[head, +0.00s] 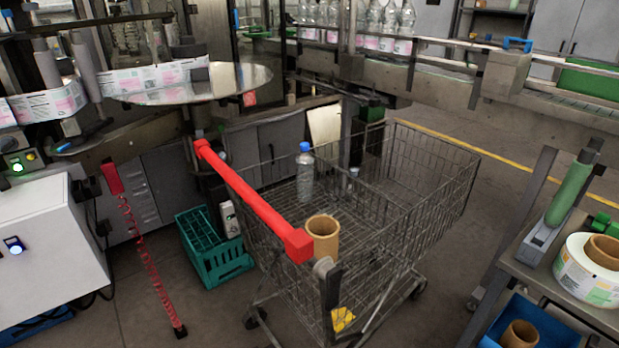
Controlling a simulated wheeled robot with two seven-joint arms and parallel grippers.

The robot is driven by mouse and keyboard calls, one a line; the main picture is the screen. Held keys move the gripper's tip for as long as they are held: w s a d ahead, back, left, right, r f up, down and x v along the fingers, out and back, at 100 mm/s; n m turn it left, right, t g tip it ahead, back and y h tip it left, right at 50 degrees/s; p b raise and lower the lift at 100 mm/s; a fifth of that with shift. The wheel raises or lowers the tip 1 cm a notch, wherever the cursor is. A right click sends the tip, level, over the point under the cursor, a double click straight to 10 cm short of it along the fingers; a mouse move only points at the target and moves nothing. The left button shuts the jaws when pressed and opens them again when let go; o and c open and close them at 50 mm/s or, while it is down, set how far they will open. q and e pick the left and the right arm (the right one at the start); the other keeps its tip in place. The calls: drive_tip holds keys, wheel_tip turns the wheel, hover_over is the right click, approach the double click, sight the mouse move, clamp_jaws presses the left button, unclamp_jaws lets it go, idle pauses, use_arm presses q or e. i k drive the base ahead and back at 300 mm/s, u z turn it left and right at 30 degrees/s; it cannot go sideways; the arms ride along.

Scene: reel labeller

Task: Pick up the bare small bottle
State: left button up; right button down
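A clear bottle with a blue cap (305,178) stands upright in the wire shopping cart (440,185), towards its left side. I see no label on it. The wire mesh partly covers its lower part. A small pale-topped thing (354,173) shows to its right behind the mesh, too small to make out. Neither of my grippers is in view.
The cart's red handle (250,200) is nearest me, with a brown cardboard core (323,238) beside it. A teal crate (213,245) sits on the floor left of the cart. Labelled bottles (388,25) line the conveyor behind. A bench with a label reel (588,270) is at right.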

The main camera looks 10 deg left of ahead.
sight(304, 175)
drive_tip(key=z, duration=1.5)
drive_tip(key=i, duration=1.2)
drive_tip(key=u, duration=2.25)
